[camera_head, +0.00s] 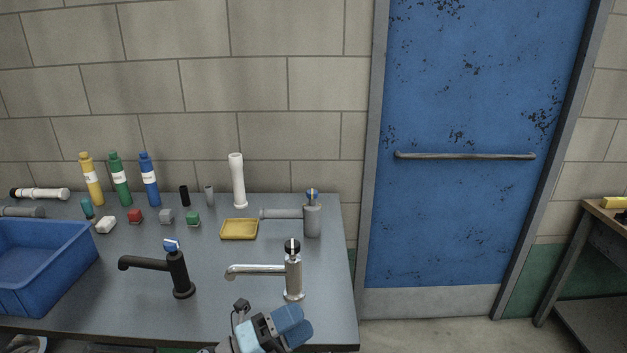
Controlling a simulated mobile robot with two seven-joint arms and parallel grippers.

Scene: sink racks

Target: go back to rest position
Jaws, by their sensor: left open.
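My left gripper (268,328) shows at the bottom edge of the head view, in front of the counter's front edge. It is open, with nothing seen in it, and part of it is cut off by the frame. The chrome faucet (292,275) stands on the grey counter (225,318) just behind it. A black faucet (180,275) stands farther left, apart from the gripper. My right gripper is not in view.
A blue crate (75,270) sits at the counter's left. Behind are a yellow tray (239,229), a grey faucet (312,218), small blocks, bottles and a white tube (237,180). Floor shows before the blue door (450,220). A workbench (600,225) stands at right.

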